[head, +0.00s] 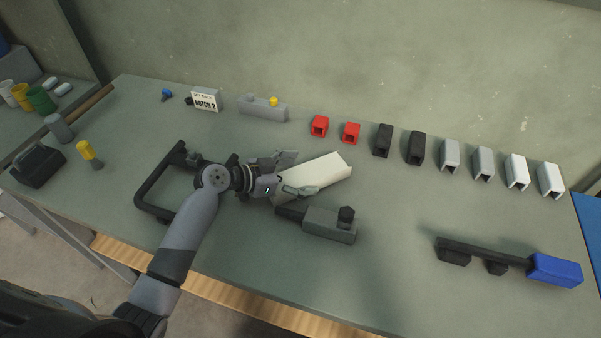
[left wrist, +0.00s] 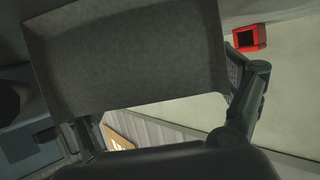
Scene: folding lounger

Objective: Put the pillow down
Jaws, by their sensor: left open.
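The pillow, most likely the cream-white folded piece (head: 322,175), lies at the middle of the table (head: 400,205), slightly slanted. My left gripper (head: 293,174) is at the pillow's left end, with its fingers open on either side of it. In the left wrist view a large grey, shallow-rimmed surface (left wrist: 125,60), likely the pillow, fills much of the frame close to the camera. A finger of my left gripper (left wrist: 243,105) shows beside its right edge. I cannot tell whether the fingers touch it. My right gripper is not in view.
A grey block with a black knob (head: 330,223) lies just in front of the pillow. A black handle frame (head: 155,185) is left of my gripper. Red, black, grey and white brackets (head: 352,132) line the back. A blue-ended black bar (head: 490,257) lies right. The centre right is clear.

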